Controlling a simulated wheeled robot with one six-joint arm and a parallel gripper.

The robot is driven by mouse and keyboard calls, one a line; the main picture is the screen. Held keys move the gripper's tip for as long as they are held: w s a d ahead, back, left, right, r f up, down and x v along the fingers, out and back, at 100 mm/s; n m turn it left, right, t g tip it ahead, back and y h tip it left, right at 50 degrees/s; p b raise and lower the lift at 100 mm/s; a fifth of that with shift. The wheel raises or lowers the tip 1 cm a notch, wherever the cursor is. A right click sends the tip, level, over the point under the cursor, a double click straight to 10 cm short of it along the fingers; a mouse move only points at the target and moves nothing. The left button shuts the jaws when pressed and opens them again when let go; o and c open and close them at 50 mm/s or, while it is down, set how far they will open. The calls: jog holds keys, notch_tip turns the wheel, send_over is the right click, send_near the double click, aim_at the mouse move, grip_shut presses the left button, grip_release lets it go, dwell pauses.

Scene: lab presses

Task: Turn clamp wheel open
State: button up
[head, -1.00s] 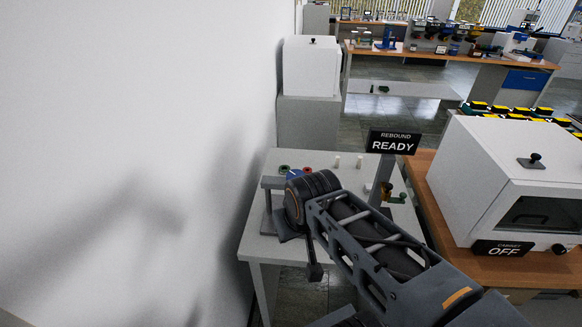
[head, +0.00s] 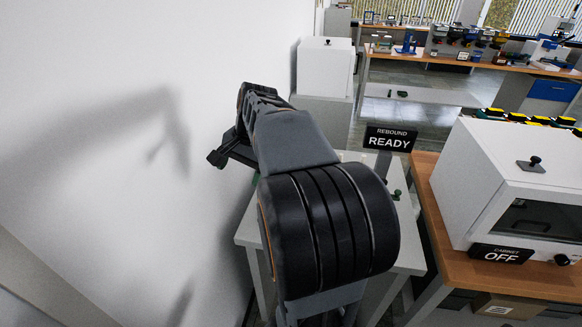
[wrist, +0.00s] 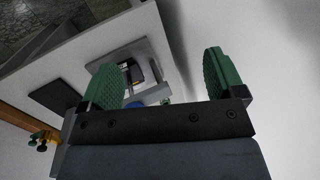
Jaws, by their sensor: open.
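My gripper (wrist: 160,62) is open, with nothing between its two green ridged fingers in the wrist view. In the head view it hangs at the far end of my arm, near the white wall, and its fingers are mostly hidden. Past the left finger, the wrist view shows a grey frame (wrist: 152,58) with a dark piece inside, on the white table. A small blue part (wrist: 166,101) shows just above the gripper's palm; I cannot tell whether it is the clamp wheel. In the head view my arm hides most of the tabletop, and no clamp wheel is discernible.
A "REBOUND READY" sign (head: 390,138) stands at the white table (head: 410,262). The white wall (head: 110,90) is close on the left. A white cabinet (head: 480,165) with an "OFF" sign (head: 501,254) sits on a wooden bench at right.

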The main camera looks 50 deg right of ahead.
jog(key=s+d+f+m+t+y+b, duration=0.1)
jog(key=s+d+m+t+y, duration=0.15)
jog(key=d+m, duration=0.8)
jog(key=s+d+f+m+t+y, duration=0.1)
jog(key=s+d+m+y, duration=0.15)
jog(key=d, duration=1.45)
jog(key=shift+m+h, duration=0.3)
jog(key=shift+h, duration=0.2)
jog(key=x, duration=1.2)
jog(key=shift+s+a+f, duration=0.1)
jog(key=shift+s+f, duration=0.05)
jog(key=shift+f, duration=0.1)
jog(key=c, duration=0.9)
jog(key=shift+r, duration=0.1)
